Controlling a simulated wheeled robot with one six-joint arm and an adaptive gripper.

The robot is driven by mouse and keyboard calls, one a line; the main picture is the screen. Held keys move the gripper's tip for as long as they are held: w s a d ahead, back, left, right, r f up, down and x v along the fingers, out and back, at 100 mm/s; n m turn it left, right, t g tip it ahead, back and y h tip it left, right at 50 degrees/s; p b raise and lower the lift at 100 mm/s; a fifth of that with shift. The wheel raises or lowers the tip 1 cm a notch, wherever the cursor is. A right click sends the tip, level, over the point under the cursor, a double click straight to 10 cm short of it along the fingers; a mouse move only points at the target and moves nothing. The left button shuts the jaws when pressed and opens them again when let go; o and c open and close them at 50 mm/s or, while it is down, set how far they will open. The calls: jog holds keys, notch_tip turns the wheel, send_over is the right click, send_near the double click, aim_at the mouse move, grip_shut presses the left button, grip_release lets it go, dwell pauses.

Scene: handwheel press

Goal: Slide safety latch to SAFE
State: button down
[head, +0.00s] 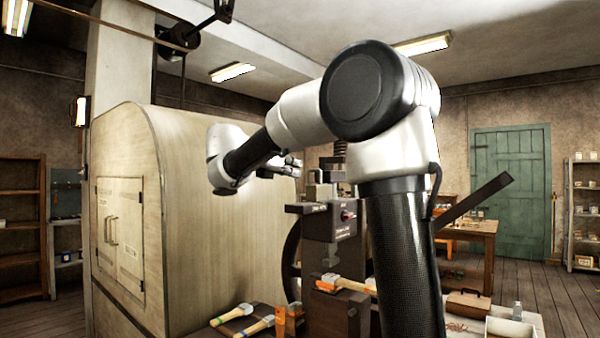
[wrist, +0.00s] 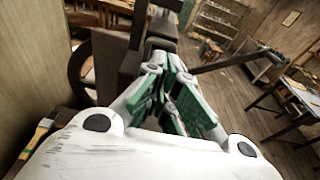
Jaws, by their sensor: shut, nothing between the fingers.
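The press (head: 318,228) stands behind and left of my arm in the head view, a dark machine with small labels and a red knob (head: 347,215) on its head. I cannot make out the safety latch or its setting for certain. My gripper (head: 292,164) is shut and empty, up by the top left of the press head. In the wrist view my gripper (wrist: 170,68) has its green-padded fingers together in front of the dark press (wrist: 122,62). Whether the fingertips touch the press cannot be told. My arm hides the press's right side in the head view.
A handwheel (head: 291,262) is at the press's left side. A large cream cabinet (head: 215,220) stands close on the left. A wooden table (head: 470,228) stands behind at right, with open floor beyond.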

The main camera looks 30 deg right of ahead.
jog(key=v, duration=0.6)
jog(key=shift+a, duration=0.25)
jog(key=shift+s+r, duration=0.1)
jog(key=shift+s, duration=0.05)
